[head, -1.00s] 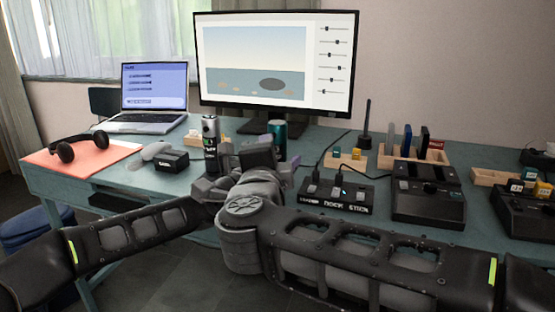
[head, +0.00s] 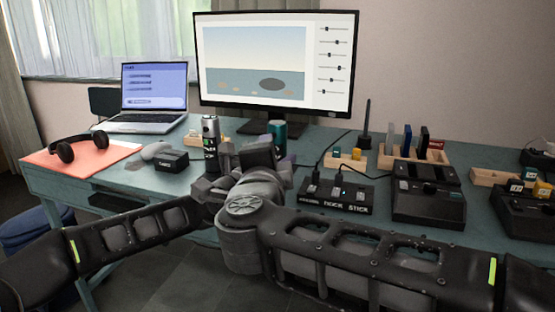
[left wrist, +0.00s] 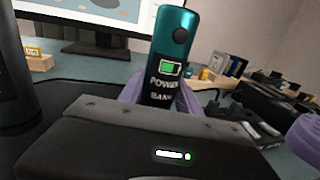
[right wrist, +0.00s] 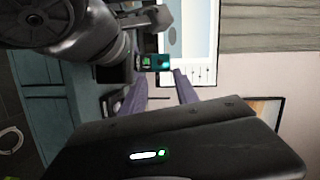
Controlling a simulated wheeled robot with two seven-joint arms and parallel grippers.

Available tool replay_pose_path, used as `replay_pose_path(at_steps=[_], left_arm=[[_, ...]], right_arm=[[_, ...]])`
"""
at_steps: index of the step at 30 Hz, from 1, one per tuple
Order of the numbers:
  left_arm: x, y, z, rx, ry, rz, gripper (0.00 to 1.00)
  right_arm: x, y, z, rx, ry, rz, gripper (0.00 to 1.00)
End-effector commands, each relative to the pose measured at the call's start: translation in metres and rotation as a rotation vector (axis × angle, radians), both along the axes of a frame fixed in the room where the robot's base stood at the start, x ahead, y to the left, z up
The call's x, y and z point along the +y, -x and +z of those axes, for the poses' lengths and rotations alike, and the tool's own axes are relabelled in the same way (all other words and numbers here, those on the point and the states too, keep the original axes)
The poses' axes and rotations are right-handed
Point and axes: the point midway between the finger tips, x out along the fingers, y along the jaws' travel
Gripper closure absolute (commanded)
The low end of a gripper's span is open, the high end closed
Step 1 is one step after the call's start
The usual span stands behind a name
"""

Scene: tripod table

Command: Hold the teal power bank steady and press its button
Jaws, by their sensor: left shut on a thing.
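The teal power bank (left wrist: 171,61) stands upright between the purple fingers of my left gripper (left wrist: 160,96), which is shut on it. Its dark round button (left wrist: 180,35) is near the top, above a green battery icon and white lettering. In the head view the power bank (head: 277,131) shows only its upper part, behind my grippers; I cannot tell whether its base touches the table. In the right wrist view my right gripper (right wrist: 160,75) has its two purple fingers apart, with a gap between them. A small teal thing (right wrist: 155,62) shows beyond them, apparently the power bank.
A black cylinder with a silver top (head: 210,140) stands just left of my left gripper. A small black box (head: 171,161) is further left. A cabled dock (head: 337,192) and a black device (head: 427,195) lie to the right. The monitor (head: 275,60) stands behind.

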Motion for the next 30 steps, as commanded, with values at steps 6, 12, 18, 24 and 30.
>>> replay_pose_path(at_steps=[6, 12, 18, 24, 30], left_arm=[[0.0001, -0.0001, -0.0001, 0.000, 0.000, 0.000, 1.00], [0.0002, -0.0001, -0.0001, 0.000, 0.000, 0.000, 1.00], [0.0002, -0.0001, -0.0002, 0.000, 0.000, 0.000, 1.00], [0.0002, -0.0001, -0.0002, 0.000, 0.000, 0.000, 1.00], [0.0002, -0.0001, -0.0003, 0.000, 0.000, 0.000, 1.00]], right_arm=[[0.0000, 0.0000, 0.0000, 0.000, 0.000, 0.000, 0.64], [0.0000, 0.0000, 0.0000, 0.000, 0.000, 0.000, 0.64], [0.0000, 0.0000, 0.0000, 0.000, 0.000, 0.000, 0.81], [0.0000, 0.0000, 0.0000, 0.000, 0.000, 0.000, 0.97], [0.0000, 0.0000, 0.0000, 0.000, 0.000, 0.000, 1.00]])
